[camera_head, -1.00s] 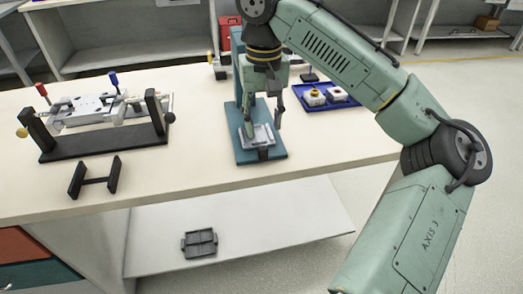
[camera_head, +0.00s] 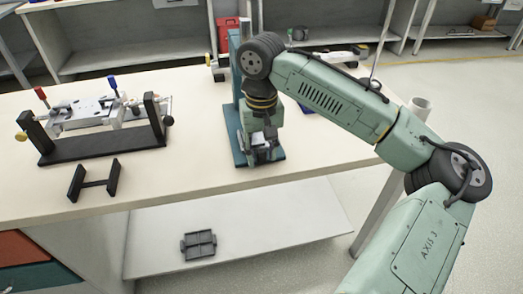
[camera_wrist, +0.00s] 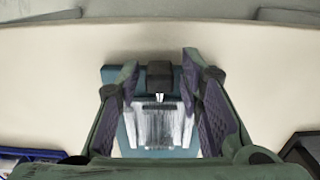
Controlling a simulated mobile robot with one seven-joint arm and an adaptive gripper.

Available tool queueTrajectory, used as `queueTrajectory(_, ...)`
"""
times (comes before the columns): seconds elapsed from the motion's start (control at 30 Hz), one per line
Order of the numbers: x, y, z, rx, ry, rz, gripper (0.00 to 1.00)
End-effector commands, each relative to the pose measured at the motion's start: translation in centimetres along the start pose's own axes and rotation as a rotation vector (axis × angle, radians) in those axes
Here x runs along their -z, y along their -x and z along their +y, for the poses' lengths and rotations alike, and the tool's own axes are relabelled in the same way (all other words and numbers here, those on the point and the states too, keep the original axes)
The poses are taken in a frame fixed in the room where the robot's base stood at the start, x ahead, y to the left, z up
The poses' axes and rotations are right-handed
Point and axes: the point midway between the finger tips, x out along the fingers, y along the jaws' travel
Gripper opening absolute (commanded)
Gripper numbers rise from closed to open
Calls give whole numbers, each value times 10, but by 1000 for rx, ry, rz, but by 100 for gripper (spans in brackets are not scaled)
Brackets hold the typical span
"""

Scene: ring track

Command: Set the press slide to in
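The press has a teal base plate (camera_head: 238,152) on the bench, with a teal column (camera_head: 235,70) behind. Its slide is a silver metal plate (camera_wrist: 158,125) with a dark block-shaped handle (camera_wrist: 160,77) at the bench-front end. My gripper (camera_head: 262,150) is low over the front of the press and hides most of the slide in the head view. In the wrist view my gripper (camera_wrist: 161,78) is open, one finger on each side of the handle, with small gaps visible. Whether either finger touches it I cannot tell.
A black fixture (camera_head: 105,145) with a silver mechanism and red and blue knobs stands at left. A small black stand (camera_head: 93,180) is before it. A blue tray (camera_wrist: 25,158) is partly hidden by my arm. A dark tray (camera_head: 198,245) lies on the lower shelf.

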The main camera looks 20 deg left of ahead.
Motion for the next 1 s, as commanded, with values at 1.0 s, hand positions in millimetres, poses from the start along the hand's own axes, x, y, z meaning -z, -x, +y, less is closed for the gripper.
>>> queueTrajectory(1.0, 2, 1, 0, 1, 0, 0, 0)
